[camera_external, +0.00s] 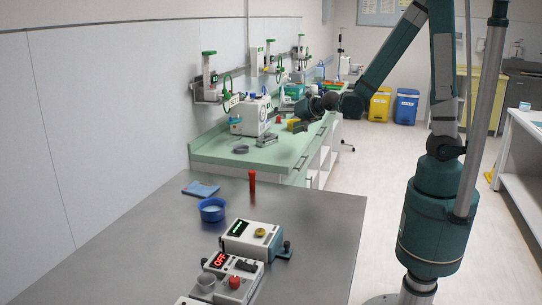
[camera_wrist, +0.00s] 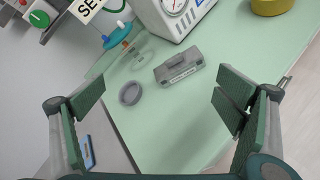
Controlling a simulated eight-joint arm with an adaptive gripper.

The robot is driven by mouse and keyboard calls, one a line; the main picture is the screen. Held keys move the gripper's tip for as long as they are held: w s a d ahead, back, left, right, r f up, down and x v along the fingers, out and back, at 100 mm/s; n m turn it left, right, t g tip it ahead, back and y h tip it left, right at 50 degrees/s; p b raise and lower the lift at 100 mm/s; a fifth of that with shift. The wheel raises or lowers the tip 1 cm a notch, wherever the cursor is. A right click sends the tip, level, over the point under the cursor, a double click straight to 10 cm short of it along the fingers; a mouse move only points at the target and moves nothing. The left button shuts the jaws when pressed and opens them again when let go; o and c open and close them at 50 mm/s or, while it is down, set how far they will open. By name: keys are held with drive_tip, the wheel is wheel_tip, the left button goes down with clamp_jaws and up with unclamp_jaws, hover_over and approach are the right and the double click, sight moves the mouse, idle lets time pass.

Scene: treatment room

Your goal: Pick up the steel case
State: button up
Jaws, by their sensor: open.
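The steel case (camera_wrist: 179,66) is a small grey box with a handle and a label on its front. It lies on the pale green counter (camera_wrist: 190,120) in the wrist view, between and beyond my open fingers, apart from them. The case also shows on the green counter in the external view (camera_external: 267,140). My gripper (camera_wrist: 160,92) is open and empty, with its green-padded fingers wide apart. In the external view my gripper (camera_external: 303,113) hangs over the counter near the case, partly merged with clutter behind it.
A grey round dish (camera_wrist: 131,93) lies just left of the case. A yellow container (camera_wrist: 270,5) is at the upper right. The counter in front of the case is clear. A grey table (camera_external: 140,245) holds other items.

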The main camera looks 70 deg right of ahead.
sight(268, 133)
drive_tip(key=w+d+f+n, duration=0.2)
drive_tip(key=f+n, duration=0.1)
drive_tip(key=w+d+f+n, duration=0.1)
drive_tip(key=n, duration=0.1)
drive_tip(key=shift+f+t+h+b, duration=0.3)
drive_tip(key=shift+t+h+b, duration=0.1)
drive_tip(key=shift+w+d+f+n, duration=0.15)
drive_tip(key=shift+d+f+n, duration=0.05)
drive_tip(key=shift+f+n, duration=0.2)
drive_tip(key=shift+w+d+f+n, duration=0.15)
drive_tip(key=shift+f+n, duration=0.15)
drive_tip(key=shift+n, duration=0.1)
drive_tip(key=shift+w, duration=0.1)
drive_tip(key=shift+x, duration=1.15)
drive_tip(key=shift+d+b, duration=0.1)
drive_tip(key=shift+b, duration=0.2)
drive_tip(key=shift+b+x, duration=0.5)
drive_tip(key=shift+x, duration=2.1)
drive_tip(key=shift+r, duration=0.1)
